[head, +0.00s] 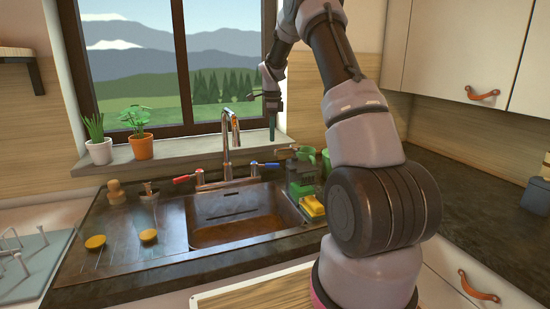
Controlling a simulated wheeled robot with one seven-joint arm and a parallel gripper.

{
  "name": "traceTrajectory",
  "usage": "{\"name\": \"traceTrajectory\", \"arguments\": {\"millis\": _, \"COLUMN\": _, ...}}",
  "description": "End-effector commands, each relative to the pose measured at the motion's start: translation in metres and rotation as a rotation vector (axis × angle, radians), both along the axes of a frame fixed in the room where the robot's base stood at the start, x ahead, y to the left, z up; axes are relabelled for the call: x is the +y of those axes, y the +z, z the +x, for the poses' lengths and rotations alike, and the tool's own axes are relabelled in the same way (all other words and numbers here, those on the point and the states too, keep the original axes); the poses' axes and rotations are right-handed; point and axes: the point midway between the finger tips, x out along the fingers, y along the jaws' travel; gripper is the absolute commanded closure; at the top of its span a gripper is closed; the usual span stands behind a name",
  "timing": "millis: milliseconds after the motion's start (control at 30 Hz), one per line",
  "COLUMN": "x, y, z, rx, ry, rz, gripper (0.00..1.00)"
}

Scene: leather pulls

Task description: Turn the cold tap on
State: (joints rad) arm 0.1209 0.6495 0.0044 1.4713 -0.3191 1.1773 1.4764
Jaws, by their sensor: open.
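The copper-coloured mixer tap (227,150) stands behind the sink with a tall arched spout. Its blue-marked lever (266,165), on the right, points to the right. Its red-marked lever (184,179), on the left, points to the left. No water shows under the spout. My gripper (271,122) hangs down in front of the window, above and slightly right of the blue lever and apart from it in the picture. It is open and seen small and from the side, so the gap between its fingers is unclear.
The sink basin (240,231) is empty. A green caddy (301,180) with a yellow sponge (312,206) and green mugs (306,154) stand right of the blue lever. Potted plants (141,148) are on the sill.

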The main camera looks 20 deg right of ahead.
Motion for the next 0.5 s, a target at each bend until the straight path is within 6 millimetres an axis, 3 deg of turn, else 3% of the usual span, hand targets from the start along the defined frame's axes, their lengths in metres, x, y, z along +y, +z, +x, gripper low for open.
{"name": "traceTrajectory", "arguments": {"millis": 267, "x": -0.005, "y": -0.03, "z": 0.007, "rx": 0.021, "ry": -0.053, "rz": -0.002, "gripper": 0.49}}
{"name": "traceTrajectory", "arguments": {"millis": 500, "x": -0.005, "y": -0.075, "z": 0.006, "rx": 0.022, "ry": -0.05, "rz": -0.002, "gripper": 0.49}}
